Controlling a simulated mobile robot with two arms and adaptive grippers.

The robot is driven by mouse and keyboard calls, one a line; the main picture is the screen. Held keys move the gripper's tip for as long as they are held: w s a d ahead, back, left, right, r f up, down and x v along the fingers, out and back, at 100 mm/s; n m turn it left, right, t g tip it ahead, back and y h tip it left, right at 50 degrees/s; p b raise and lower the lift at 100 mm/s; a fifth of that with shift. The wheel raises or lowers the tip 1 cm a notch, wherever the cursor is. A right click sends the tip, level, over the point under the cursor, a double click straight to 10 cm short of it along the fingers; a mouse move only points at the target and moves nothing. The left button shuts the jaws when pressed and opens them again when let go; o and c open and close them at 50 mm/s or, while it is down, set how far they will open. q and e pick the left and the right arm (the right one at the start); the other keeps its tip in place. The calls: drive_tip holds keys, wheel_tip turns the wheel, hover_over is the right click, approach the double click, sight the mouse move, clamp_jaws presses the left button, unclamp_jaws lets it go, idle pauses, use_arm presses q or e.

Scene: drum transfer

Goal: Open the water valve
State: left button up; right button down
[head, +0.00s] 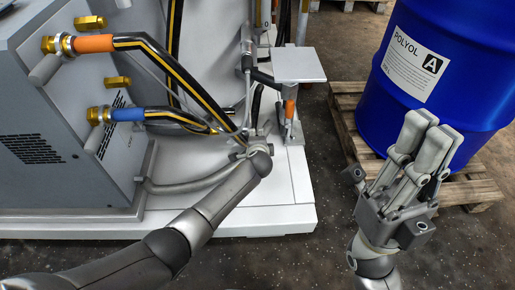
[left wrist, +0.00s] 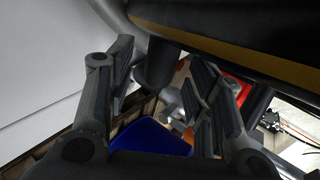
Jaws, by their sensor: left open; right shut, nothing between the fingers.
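Two brass fittings with hoses come out of the grey cabinet (head: 75,110). The upper hose has an orange sleeve (head: 94,43) and a grey lever (head: 45,69) beside its fitting. The lower hose has a blue sleeve (head: 127,115) and a grey lever (head: 95,138). No label shows which is the water valve. My left gripper (head: 250,130) is right of the cabinet by the black-and-yellow hoses, partly hidden by its own arm. Its fingers are apart in the left wrist view (left wrist: 160,80), with a dark cylinder (left wrist: 155,66) between or behind them. My right gripper (head: 425,130) is shut and empty.
A blue drum (head: 450,50) labelled POLYOL stands on a wooden pallet (head: 470,190) at right, behind my right gripper. A small grey plate (head: 299,65) on a post stands near my left gripper. A white platform (head: 230,218) lies under the cabinet. Dark floor is clear in front.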

use_arm(q)
drive_tip(key=v, duration=0.9)
drive_tip(key=shift+s, duration=0.1)
idle(0.5)
